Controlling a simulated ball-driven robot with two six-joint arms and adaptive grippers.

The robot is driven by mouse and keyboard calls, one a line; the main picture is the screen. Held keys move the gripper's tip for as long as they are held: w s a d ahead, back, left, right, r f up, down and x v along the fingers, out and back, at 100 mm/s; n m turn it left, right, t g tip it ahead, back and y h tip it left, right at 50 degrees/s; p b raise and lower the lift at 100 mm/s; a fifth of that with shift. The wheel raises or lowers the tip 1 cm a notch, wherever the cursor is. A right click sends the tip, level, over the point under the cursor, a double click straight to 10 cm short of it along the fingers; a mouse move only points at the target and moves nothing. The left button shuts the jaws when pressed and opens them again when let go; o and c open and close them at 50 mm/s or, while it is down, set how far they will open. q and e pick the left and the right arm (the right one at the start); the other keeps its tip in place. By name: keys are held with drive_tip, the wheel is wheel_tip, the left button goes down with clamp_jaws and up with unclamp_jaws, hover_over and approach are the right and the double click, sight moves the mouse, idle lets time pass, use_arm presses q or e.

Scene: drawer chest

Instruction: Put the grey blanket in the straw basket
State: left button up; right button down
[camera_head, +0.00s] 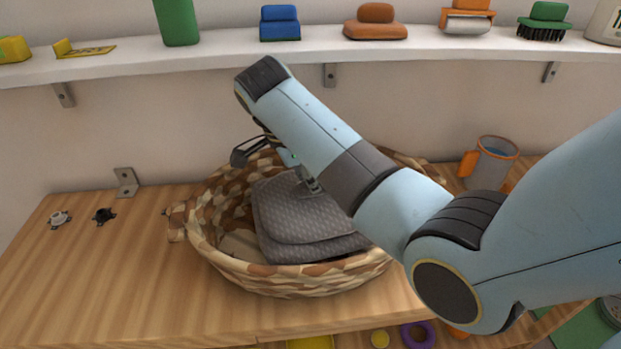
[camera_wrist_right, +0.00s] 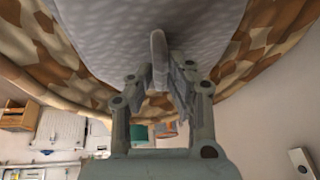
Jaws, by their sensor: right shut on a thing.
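The straw basket (camera_head: 300,279) stands on the wooden top of the chest, with a brown and cream patchwork pattern. The folded grey blanket (camera_head: 300,220) lies inside the basket, within its rim. My right gripper (camera_head: 308,183) reaches down into the basket and is shut on an edge of the blanket. In the right wrist view the right gripper (camera_wrist_right: 160,75) pinches a fold of the blanket (camera_wrist_right: 110,30), with the basket wall (camera_wrist_right: 75,65) around it. My right arm hides the basket's right rear part. My left gripper is not in view.
A grey and orange mug (camera_head: 492,160) stands right of the basket. Two small fittings, one white (camera_head: 60,219) and one black (camera_head: 104,215), lie at the left. A white shelf (camera_head: 220,52) with several objects runs above. The left of the wooden top (camera_head: 90,280) is mostly clear.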

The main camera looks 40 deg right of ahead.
drive_tip(key=shift+f, duration=0.2)
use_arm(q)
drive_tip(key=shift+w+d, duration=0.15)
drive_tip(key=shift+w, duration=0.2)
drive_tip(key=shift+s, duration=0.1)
use_arm(e)
drive_tip(key=shift+f, duration=0.3)
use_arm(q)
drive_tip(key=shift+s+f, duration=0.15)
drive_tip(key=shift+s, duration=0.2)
use_arm(e)
drive_tip(key=shift+f, duration=0.25)
drive_tip(key=c, duration=1.3)
unclamp_jaws()
drive_tip(key=shift+o, duration=0.2)
